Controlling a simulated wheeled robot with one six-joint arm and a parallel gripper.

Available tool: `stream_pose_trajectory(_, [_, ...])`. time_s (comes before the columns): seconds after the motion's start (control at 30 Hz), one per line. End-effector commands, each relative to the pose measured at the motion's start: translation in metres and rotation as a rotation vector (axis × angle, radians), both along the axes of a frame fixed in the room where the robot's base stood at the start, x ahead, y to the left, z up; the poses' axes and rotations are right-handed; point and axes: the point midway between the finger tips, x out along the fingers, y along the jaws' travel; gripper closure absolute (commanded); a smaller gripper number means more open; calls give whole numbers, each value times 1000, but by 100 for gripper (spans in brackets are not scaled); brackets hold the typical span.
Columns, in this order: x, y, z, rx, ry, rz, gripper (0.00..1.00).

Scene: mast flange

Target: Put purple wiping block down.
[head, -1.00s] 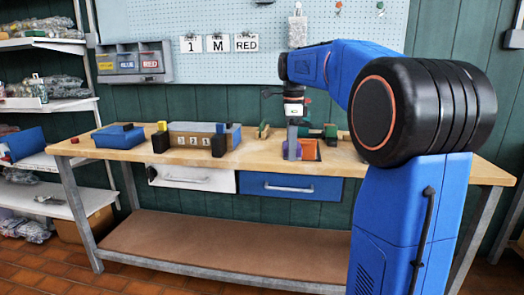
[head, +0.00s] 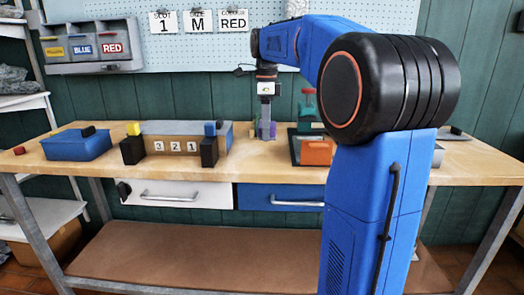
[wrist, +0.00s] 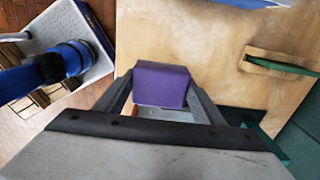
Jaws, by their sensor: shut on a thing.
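The purple wiping block (wrist: 161,85) sits between the two fingers of my gripper (wrist: 160,95) in the wrist view, and the fingers are shut on it. In the head view my gripper (head: 265,128) points down at the bench, left of an orange block (head: 316,152), and a bit of purple shows at its fingertips. The wooden bench top (head: 250,160) is bare in front of the gripper. Whether the block's underside touches the wood cannot be told.
A dark tray beside the gripper holds the orange block; a red-topped green tool (head: 307,108) stands behind. A numbered grey box (head: 180,130) with black posts is left, then a blue box (head: 76,146). Bare wood lies along the bench's front.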

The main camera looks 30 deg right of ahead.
Motion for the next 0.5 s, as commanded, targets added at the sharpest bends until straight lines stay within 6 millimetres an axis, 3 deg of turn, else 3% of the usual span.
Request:
stream_pose_trajectory(0.2, [-1,0,-33,0,2,0,59])
stream_pose_trajectory(0.5, [0,0,-55,1,1,0,59])
